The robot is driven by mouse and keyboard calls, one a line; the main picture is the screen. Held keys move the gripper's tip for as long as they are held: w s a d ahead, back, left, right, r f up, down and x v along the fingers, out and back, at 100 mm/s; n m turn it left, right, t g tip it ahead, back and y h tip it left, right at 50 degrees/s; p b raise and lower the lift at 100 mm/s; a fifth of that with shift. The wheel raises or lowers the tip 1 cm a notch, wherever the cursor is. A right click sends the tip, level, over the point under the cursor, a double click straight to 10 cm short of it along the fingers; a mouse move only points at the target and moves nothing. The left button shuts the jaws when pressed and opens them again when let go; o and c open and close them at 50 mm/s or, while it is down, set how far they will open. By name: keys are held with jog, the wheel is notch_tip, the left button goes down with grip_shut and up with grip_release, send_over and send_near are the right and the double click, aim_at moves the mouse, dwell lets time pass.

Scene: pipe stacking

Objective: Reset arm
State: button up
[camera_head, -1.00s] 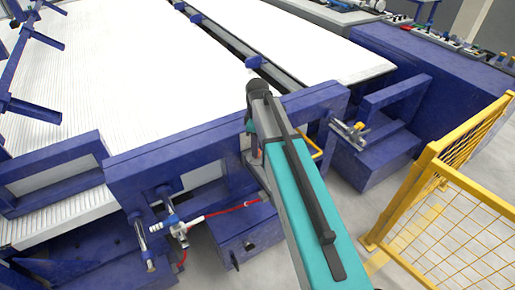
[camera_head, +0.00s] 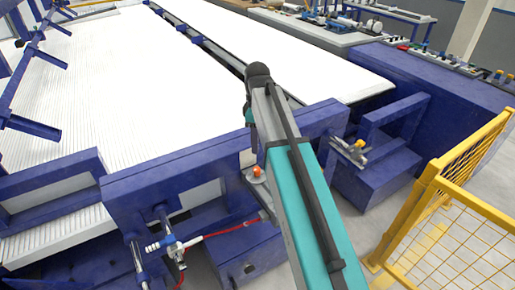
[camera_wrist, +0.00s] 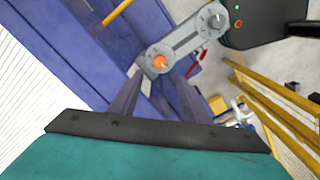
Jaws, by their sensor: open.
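My arm, teal and grey with a black strip, rises from the bottom of the head view to a black joint above the blue frame. My gripper (camera_wrist: 158,78) shows in the wrist view as two dark fingers spread apart, with nothing seen between their tips. In the head view the arm hides most of it. A grey lever with an orange button (camera_wrist: 159,62) lies beyond the fingers in the wrist view. The orange button also shows beside my arm in the head view (camera_head: 257,171). I cannot tell its distance from the fingers.
A large white ribbed table (camera_head: 130,100) lies beyond the blue frame (camera_head: 190,165). A yellow mesh fence (camera_head: 455,205) stands at right. A blue cabinet (camera_head: 430,90) is behind it. A metal fitting with a red hose (camera_head: 170,244) is at lower left.

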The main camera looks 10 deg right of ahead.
jog(key=shift+r, duration=0.5)
jog(key=shift+r, duration=0.1)
